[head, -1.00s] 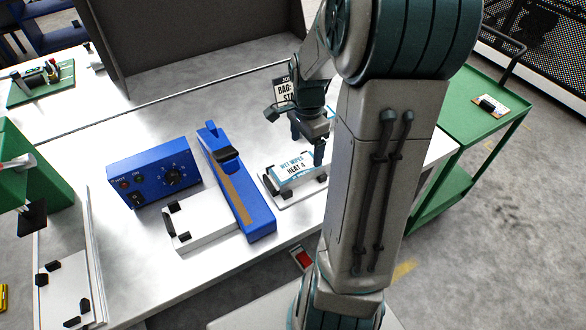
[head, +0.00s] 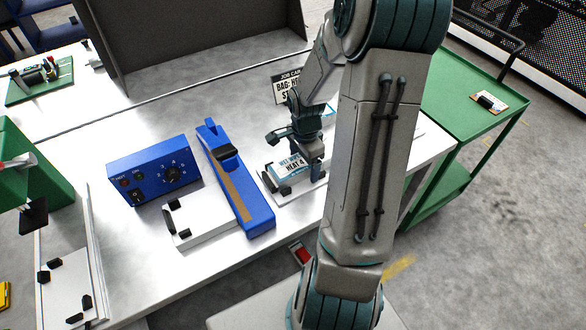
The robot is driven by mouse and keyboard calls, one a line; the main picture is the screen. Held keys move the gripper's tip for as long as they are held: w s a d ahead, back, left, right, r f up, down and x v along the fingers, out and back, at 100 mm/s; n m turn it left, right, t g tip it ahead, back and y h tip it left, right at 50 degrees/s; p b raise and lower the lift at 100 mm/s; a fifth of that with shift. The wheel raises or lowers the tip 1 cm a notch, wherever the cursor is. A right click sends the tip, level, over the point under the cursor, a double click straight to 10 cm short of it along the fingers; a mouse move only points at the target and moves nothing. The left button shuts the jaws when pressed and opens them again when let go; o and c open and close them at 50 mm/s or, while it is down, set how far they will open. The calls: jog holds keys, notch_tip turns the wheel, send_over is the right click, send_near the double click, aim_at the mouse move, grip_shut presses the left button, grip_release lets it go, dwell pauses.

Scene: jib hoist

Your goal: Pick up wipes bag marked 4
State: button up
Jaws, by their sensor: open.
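The wipes bag (head: 291,166) is a small white and blue pack whose label reads wet wipes, heat 4. It lies on a pale plate with black corner stops (head: 273,186) on the bench, right of the blue sealer. My gripper (head: 302,165) is open and pointing down at the bag, with its fingers over the bag's right part. The gripper hides some of the bag, and I cannot tell whether the fingers touch it.
A blue sealer bar (head: 258,212) and a blue control box (head: 154,170) stand left of the bag. A job card (head: 286,88) stands behind my gripper. A green cart (head: 458,105) is at the right. The bench (head: 150,105) is clear behind the control box.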

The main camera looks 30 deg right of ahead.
jog(key=c, duration=1.1)
